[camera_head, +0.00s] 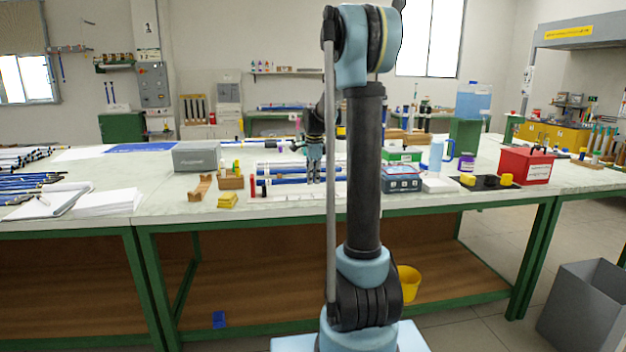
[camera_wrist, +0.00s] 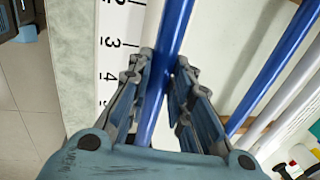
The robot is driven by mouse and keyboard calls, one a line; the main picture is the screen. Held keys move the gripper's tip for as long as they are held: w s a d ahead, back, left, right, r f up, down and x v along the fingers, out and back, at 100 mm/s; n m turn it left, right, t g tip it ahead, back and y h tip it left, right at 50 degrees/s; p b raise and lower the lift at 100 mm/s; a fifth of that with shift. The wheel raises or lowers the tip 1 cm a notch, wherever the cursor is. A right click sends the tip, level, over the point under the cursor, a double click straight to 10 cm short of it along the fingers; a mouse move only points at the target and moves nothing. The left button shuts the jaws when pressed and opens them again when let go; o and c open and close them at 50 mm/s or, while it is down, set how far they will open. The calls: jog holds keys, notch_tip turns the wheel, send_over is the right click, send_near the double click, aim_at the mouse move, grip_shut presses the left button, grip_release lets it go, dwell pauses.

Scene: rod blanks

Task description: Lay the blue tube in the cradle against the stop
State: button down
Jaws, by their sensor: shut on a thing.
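My gripper (camera_wrist: 158,85) is shut on a blue tube (camera_wrist: 178,22), which runs between the fingers and out of the top of the wrist view. In the head view my gripper (camera_head: 314,176) is low over the bench, at a group of blue and pale tubes (camera_head: 275,168); the held tube cannot be told apart there. Whether the held tube touches what is beneath it is unclear. A wooden piece with raised ends (camera_head: 201,187), possibly the cradle, stands left of my gripper on the bench. No stop can be made out with certainty.
A numbered white strip (camera_wrist: 110,40) lies left of the held tube; another blue tube (camera_wrist: 272,68) lies right. A grey box (camera_head: 197,156), yellow sponges (camera_head: 228,200), a blue-grey case (camera_head: 401,179) and a red box (camera_head: 525,166) surround the work area. Bench (camera_head: 165,204) is bare near the front left.

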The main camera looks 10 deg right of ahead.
jog(key=shift+a, duration=0.25)
jog(key=c, duration=1.4)
grip_release()
jog(key=shift+o, duration=0.2)
jog(key=shift+r, duration=0.15)
